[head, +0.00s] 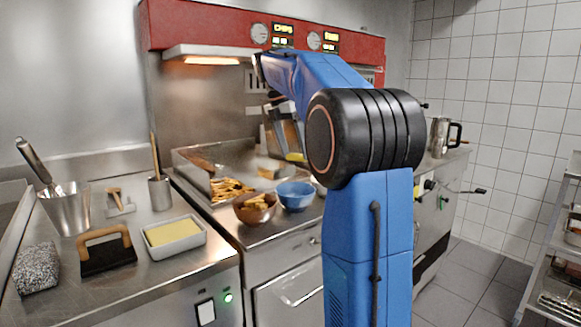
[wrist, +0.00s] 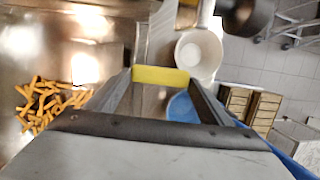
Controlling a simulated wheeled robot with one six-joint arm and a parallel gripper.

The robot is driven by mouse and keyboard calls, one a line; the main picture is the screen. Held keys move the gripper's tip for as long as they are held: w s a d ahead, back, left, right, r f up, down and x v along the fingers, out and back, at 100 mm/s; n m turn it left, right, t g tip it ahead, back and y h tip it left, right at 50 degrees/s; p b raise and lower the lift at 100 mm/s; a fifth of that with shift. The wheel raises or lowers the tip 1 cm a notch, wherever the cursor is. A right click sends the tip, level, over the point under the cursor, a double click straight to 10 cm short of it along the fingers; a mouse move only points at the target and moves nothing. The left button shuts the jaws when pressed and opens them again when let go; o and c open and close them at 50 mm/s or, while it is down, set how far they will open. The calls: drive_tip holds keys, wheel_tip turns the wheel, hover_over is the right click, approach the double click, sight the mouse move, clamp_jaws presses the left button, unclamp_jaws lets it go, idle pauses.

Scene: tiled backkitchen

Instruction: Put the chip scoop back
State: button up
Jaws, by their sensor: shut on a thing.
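My gripper (head: 288,148) hangs pointing down over the right side of the chip station, partly hidden by my own arm. In the wrist view its two dark fingers are shut on a yellow piece (wrist: 160,77), which I take to be the grip of the chip scoop. The yellow also shows at the fingertips in the head view (head: 295,157). The rest of the scoop is hard to make out. Chips (head: 230,188) lie in the steel chip station (head: 240,155) to the left of my gripper; the wrist view shows these chips (wrist: 45,103) too.
A brown bowl of chips (head: 256,208) and a blue bowl (head: 295,195) stand at the station's front edge. On the left counter are a white dish of yellow food (head: 173,238), a steel bucket (head: 67,210) and a wooden-handled press (head: 108,256). A steel jug (head: 440,137) stands right.

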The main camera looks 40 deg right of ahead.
sight(293, 160)
drive_tip(key=shift+f, duration=2.6)
drive_tip(key=o, duration=1.8)
drive_tip(key=v, duration=1.2)
drive_tip(key=shift+r, duration=0.35)
drive_tip(key=shift+s, duration=0.1)
